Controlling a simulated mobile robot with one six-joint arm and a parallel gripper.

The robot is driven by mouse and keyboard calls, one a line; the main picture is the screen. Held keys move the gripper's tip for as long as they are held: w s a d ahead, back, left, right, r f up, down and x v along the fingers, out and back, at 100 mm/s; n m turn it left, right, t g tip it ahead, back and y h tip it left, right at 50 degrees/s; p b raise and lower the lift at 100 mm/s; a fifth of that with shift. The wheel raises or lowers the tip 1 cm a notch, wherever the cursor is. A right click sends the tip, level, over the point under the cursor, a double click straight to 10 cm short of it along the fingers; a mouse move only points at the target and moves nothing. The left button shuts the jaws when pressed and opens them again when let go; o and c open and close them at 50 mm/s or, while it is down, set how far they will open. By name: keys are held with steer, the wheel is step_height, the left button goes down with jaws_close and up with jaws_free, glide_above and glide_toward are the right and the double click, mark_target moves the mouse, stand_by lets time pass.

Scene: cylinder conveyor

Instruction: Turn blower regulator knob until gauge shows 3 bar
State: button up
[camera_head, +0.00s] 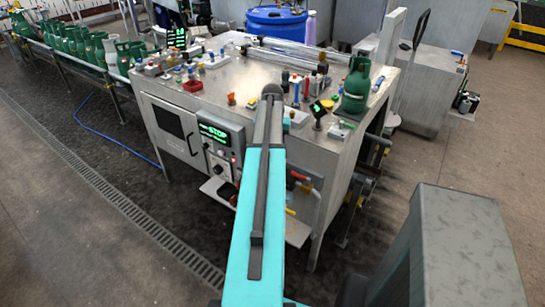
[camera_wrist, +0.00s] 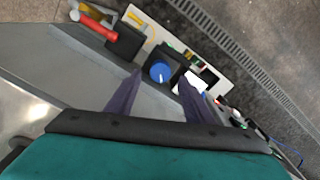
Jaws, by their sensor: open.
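A round blue knob (camera_wrist: 159,72) with a white pointer mark sits on a dark block in the wrist view. My gripper (camera_wrist: 160,77) is open, with its two dark fingers apart on either side of the knob in the picture. I see no finger clearly touching the knob, and the height gap between them cannot be told. Whether this is the blower regulator knob cannot be read from a label. No gauge face or needle is readable in either view. In the head view my teal arm hides the gripper and the knob.
A steel cabinet (camera_head: 230,80) carries many small controls, and a green display (camera_head: 215,131) on its front reads STOP. A green gas cylinder (camera_head: 356,86) stands at its right end. Several green cylinders stand on a conveyor at left. A red-handled part (camera_wrist: 96,30) lies near the knob.

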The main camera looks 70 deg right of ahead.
step_height(320, 180, up, 10)
steer(key=b, duration=0.2)
stand_by(0.4)
steer(key=shift+f, duration=0.1)
stand_by(0.4)
